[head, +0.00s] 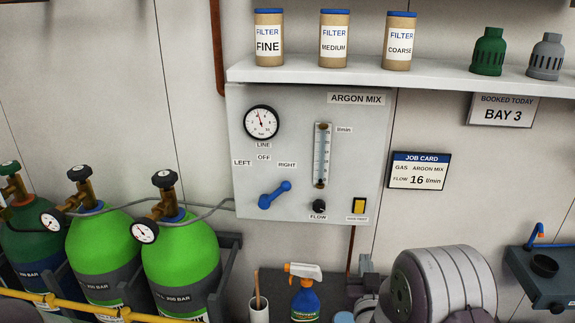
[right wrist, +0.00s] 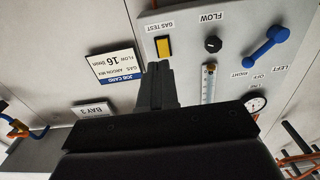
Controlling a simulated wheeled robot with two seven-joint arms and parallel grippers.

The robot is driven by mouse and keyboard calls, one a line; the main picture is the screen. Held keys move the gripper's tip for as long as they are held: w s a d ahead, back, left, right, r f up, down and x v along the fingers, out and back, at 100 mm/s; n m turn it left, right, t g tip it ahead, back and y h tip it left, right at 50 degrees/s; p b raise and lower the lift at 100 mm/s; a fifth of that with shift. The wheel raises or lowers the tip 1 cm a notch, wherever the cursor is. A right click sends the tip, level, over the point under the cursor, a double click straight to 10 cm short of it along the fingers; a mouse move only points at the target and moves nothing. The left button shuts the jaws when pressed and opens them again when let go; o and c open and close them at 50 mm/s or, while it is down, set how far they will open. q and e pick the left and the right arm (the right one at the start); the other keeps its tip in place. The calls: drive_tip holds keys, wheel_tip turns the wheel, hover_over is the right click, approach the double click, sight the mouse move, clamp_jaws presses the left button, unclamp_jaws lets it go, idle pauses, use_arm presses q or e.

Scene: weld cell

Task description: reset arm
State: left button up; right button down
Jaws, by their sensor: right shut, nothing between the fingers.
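My right gripper (head: 366,264) is low in the head view, in front of the wall below the argon panel (head: 290,101), partly hidden by my own wrist. In the right wrist view, its fingers (right wrist: 157,70) are together and empty. They point toward the panel, which appears upside down there, and overlap its lower edge near the yellow gas test switch (right wrist: 163,47). I cannot tell any contact. The blue selector lever (head: 275,195) slants up to the right, toward the RIGHT label. It also shows in the right wrist view (right wrist: 267,48). My left gripper is not in view.
Green gas cylinders (head: 182,253) stand at left behind a yellow rail (head: 70,307). A spray bottle (head: 305,296) and a cup (head: 259,311) are below the panel. A shelf (head: 420,77) with filters is above. A job card (head: 419,171) reads flow 16.

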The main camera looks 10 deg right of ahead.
drive_tip(key=s+a+f+n+g+y, duration=0.1)
drive_tip(key=s+a+f+g+y, duration=0.25)
drive_tip(key=s+f+g, duration=0.6)
drive_tip(key=s+a+r+n+g, duration=0.1)
drive_tip(key=s+g, duration=0.2)
drive_tip(key=s, duration=0.2)
drive_tip(key=s+a+r+n+g, duration=0.1)
drive_tip(key=s+a+g, duration=0.1)
drive_tip(key=s, duration=0.3)
drive_tip(key=shift+s+a+r+g+y, duration=0.35)
drive_tip(key=shift+s+g+y, duration=0.1)
drive_tip(key=shift+g, duration=0.4)
drive_tip(key=shift+w, duration=0.1)
